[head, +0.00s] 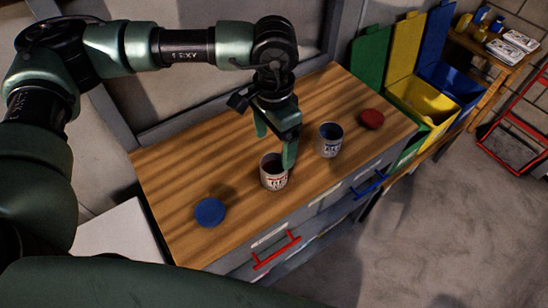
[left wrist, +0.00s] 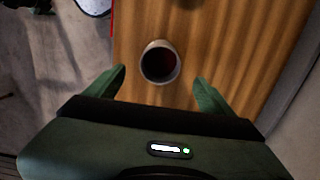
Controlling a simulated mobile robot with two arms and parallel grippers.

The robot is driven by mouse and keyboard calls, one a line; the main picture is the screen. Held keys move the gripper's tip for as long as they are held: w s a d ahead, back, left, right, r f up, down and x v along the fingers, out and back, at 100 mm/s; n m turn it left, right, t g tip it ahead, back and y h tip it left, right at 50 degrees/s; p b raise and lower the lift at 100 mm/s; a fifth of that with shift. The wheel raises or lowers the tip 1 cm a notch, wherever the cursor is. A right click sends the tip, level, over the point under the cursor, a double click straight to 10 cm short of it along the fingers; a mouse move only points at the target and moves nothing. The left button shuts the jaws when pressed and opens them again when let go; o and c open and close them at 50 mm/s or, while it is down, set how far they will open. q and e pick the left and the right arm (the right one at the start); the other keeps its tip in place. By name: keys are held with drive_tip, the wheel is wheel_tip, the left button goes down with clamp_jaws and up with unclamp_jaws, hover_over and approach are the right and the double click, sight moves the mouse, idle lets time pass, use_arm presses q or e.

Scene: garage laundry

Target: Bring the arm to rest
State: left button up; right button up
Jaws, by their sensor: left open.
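My left arm (head: 130,45) comes in from the left and reaches over a wooden-topped cabinet. My left gripper (head: 275,148) points down with its fingers apart, above and beside an open can (head: 273,172) with a red-marked label. In the left wrist view the gripper (left wrist: 160,90) is open, and the can (left wrist: 160,63) shows beyond and between the fingertips, its inside dark red. I cannot tell whether a finger touches the can. My right gripper is in neither view.
On the wooden top (head: 180,160) are a second can (head: 330,140), dark blue inside, a blue lid (head: 210,212) and a red lid (head: 371,119). The cabinet has a red handle (head: 277,250) and a blue handle (head: 370,186). Green, yellow and blue bins (head: 425,100) stand behind right. Front-right floor is clear.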

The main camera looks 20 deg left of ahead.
use_arm(q)
drive_tip(key=shift+r, duration=0.55)
